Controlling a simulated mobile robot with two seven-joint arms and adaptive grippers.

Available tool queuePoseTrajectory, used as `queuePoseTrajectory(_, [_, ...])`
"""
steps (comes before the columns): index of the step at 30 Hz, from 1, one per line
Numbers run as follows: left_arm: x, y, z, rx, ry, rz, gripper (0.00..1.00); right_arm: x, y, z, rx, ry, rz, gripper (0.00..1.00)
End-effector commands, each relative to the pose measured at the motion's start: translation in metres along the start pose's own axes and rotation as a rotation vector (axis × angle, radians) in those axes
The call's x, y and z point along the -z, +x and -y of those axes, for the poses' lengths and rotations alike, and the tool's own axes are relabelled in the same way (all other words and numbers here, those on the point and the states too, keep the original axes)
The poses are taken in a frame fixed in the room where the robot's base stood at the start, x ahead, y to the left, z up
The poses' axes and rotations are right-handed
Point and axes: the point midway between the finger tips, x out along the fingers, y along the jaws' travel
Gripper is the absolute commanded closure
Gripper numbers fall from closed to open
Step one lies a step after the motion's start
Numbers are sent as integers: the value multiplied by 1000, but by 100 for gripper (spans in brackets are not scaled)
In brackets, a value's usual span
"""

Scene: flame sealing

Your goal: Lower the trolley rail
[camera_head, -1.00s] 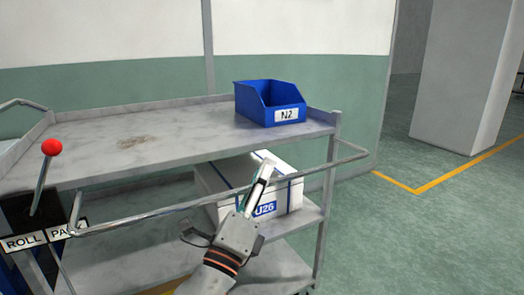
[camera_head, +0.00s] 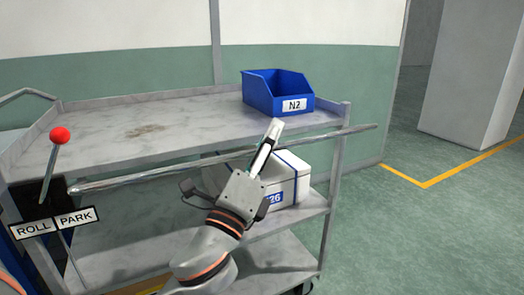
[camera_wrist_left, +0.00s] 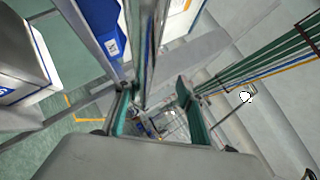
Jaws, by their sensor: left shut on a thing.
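The trolley rail (camera_head: 160,174) is a thin grey metal bar along the near side of the grey trolley (camera_head: 185,115). In the head view it runs nearly edge-on, just below the top shelf's front edge, and its right end sticks out past the corner post. My left gripper (camera_head: 268,142) is shut on the rail, right of its middle, with the fingers pointing up and away. In the left wrist view the gripper fingers (camera_wrist_left: 156,112) show at the lower middle. The gripper and wrist hide part of the rail. My right gripper is not in view.
A blue bin marked N2 (camera_head: 262,96) stands on the top shelf. A white box with blue straps (camera_head: 290,172) sits on the shelf below, behind my gripper. A red-knobbed lever (camera_head: 60,136) stands above a ROLL/PARK sign (camera_head: 55,222) at left. The floor at right is clear.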

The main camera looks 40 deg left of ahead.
Motion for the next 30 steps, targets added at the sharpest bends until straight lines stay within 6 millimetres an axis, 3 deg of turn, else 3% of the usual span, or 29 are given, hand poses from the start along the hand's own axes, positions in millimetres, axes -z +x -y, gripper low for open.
queuePoseTrajectory(1, [0, -4, 7, 16, -11, -2, 72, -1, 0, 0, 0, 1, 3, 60])
queuePoseTrajectory(12, [-1, -27, 1, 14, -9, -1, 72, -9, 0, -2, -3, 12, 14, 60])
queuePoseTrajectory(30, [-5, -63, -4, 14, -10, 7, 72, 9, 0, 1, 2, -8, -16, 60])
